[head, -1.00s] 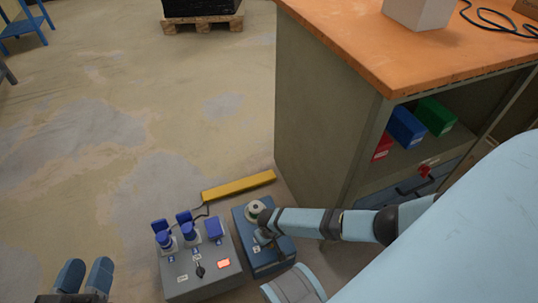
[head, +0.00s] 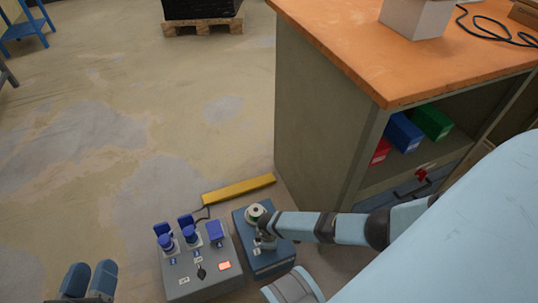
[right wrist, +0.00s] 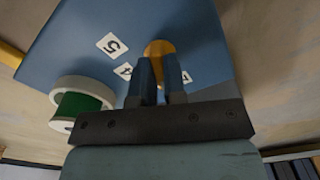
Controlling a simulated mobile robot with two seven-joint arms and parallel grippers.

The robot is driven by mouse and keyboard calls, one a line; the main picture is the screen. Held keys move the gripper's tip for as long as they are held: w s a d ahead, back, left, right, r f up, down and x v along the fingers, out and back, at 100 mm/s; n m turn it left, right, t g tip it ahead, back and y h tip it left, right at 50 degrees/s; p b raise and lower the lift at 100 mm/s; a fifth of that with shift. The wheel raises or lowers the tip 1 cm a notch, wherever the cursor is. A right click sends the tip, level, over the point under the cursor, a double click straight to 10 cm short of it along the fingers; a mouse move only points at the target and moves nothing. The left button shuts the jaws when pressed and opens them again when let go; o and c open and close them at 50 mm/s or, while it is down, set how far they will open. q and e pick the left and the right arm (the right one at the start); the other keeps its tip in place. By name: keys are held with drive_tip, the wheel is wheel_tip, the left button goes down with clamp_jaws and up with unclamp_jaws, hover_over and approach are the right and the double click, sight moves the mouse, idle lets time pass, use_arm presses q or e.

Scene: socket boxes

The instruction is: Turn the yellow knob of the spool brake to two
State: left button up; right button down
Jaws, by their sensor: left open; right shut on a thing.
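The spool brake is a blue box (head: 277,265) on the floor, with a pale spool (head: 255,212) on top. In the right wrist view the box top (right wrist: 200,25) fills the upper middle, and the spool (right wrist: 82,105) shows a green winding. The yellow knob (right wrist: 158,47) sits between the fingertips of my right gripper (right wrist: 160,62), which is shut on it. Number labels lie around the knob; one reads 5 (right wrist: 112,44), and others are partly covered by the fingers. In the head view the knob is hidden by my right gripper (head: 266,240). My left gripper (head: 88,279) is open and empty at the lower left.
A grey socket box (head: 208,285) with blue plugs and a red-lit switch stands just left of the brake. A yellow bar (head: 239,188) lies behind them. A workbench (head: 325,130) with an orange top rises at the right.

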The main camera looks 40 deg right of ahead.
drive_tip(key=n, duration=0.4)
drive_tip(key=shift+n, duration=0.3)
idle(0.4)
drive_tip(key=c, duration=1.2)
unclamp_jaws()
